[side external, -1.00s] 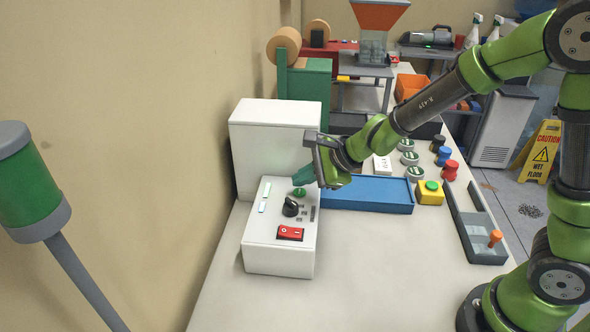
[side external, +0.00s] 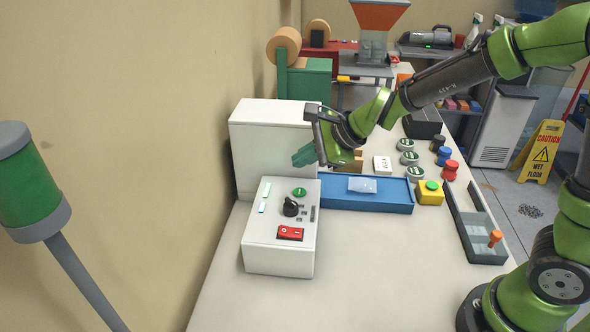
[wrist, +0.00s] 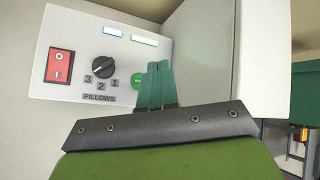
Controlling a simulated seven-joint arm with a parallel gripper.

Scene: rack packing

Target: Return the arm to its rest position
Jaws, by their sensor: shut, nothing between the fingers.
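My gripper (side external: 304,155) is shut and empty. It hangs in the air above the far end of the white control box (side external: 267,248). In the wrist view its green fingers (wrist: 155,84) are together in front of the control box's panel. The panel carries a red switch (wrist: 59,66), a black knob (wrist: 103,67) marked 1, 2, 3 over the word PILLOWS, and a green button (wrist: 137,81) partly hidden by the fingers. In the side view the green button (side external: 299,192) shows fully, apart from the fingers.
A blue tray (side external: 340,203) with a small pale packet (side external: 362,185) lies right of the control box. A yellow box with a green button (side external: 431,191) and a grey rack (side external: 474,237) stand farther right. The near table surface (side external: 370,270) is clear.

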